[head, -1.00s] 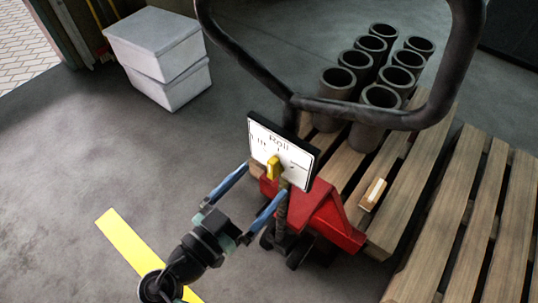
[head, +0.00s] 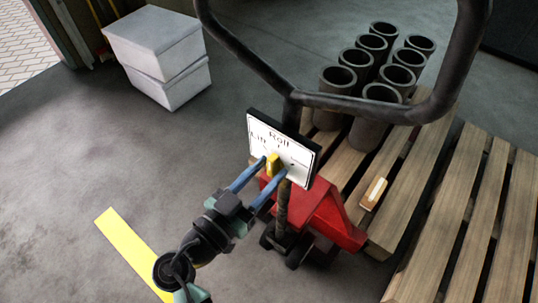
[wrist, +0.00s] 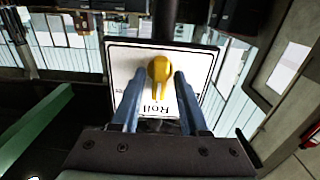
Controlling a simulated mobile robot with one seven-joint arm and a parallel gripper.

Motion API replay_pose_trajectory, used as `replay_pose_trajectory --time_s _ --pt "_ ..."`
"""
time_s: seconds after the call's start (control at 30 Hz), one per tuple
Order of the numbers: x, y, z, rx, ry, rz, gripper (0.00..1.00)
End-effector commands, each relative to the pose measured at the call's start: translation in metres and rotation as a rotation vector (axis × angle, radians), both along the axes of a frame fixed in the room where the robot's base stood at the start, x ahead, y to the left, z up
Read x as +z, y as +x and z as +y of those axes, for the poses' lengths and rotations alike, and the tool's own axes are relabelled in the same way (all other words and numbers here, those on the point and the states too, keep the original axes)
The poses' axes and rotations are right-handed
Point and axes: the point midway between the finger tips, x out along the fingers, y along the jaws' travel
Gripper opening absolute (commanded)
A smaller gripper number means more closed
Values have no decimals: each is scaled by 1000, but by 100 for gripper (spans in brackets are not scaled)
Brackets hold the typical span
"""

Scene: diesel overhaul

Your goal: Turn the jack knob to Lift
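The yellow jack knob (head: 273,165) sits on a white panel (head: 299,170) with a black edge, on the handle of the red pallet jack. "Roll" is printed at the panel's top and "Lift" at its left; other marks are too small to read. In the wrist view the knob (wrist: 159,70) has its narrow end toward the upside-down word "Roll". My gripper (head: 274,167) has one blue finger on each side of the knob. In the wrist view the fingers (wrist: 159,78) stand open, with narrow gaps beside the knob.
The jack's black loop handle (head: 370,110) rises above the panel. The red jack body (head: 325,215) is below, beside wooden pallets (head: 455,215) bearing several dark cylinders (head: 365,130). White boxes (head: 165,65) stand at the back left.

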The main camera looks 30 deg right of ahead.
Motion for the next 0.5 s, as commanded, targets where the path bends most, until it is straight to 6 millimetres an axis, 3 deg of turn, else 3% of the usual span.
replay_pose_trajectory --time_s 0.03,0.2,0.37,0.5 --pt "0 0 0 0 0 0 33" --pt "0 0 0 0 0 0 3" --pt "2 0 0 0 -11 30 2" --pt "5 1 1 1 -78 221 2"
